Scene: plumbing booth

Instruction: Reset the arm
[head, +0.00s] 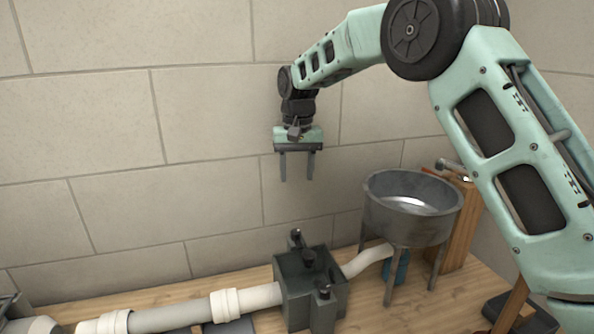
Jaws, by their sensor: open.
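My gripper (297,172) hangs from my raised arm in the middle of the head view, pointing down. Its two thin dark fingers are apart, with nothing between them. It is above the bench, over the dark box-like fixture, with clear air below it and touching nothing. My green arm arches in from the right side of the picture and hides part of the right of the scene.
A dark fixture with black knobs (292,270) clamps a white pipe (172,317) on the wooden bench (448,300). A grey metal basin on legs (376,216) stands to the right, with a wooden post (464,226) behind it. A tiled wall (150,110) closes the back.

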